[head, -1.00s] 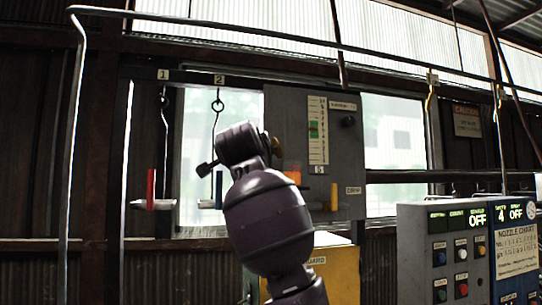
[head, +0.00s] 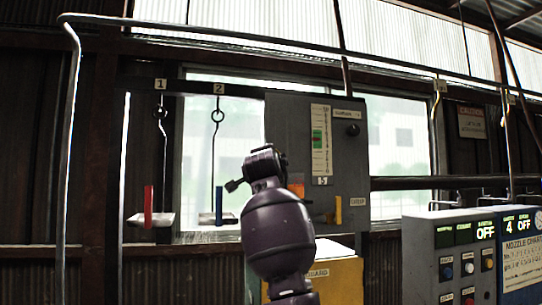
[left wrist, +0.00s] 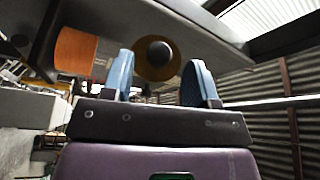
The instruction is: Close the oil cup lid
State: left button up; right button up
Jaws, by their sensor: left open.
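The oil cup (head: 296,186), an orange cylinder, sits on the front of the grey panel, partly behind my left arm in the head view. In the left wrist view, the orange cup (left wrist: 74,50) lies left of the fingers. Its brass round lid (left wrist: 142,66) with a black knob shows its face beyond the cup's end and looks swung open. My left gripper (left wrist: 160,78) is open, its two blue fingers apart and the lid seen between and behind them. Nothing is between the fingers; contact with the lid cannot be told. My right gripper is not in view.
The grey panel (head: 283,120) carries a gauge (head: 320,140), a black knob (head: 353,130) and a yellow handle (head: 338,210). Hangers with a red post (head: 148,206) and a blue post (head: 218,205) hang at left. A control box (head: 450,262) stands at right, a yellow guard (head: 338,278) below.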

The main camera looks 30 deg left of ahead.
pick_arm(q)
jog(key=shift+p+x, duration=0.65)
jog(key=shift+x, duration=0.3)
jog(key=shift+f, duration=0.1)
jog(key=c, duration=0.9)
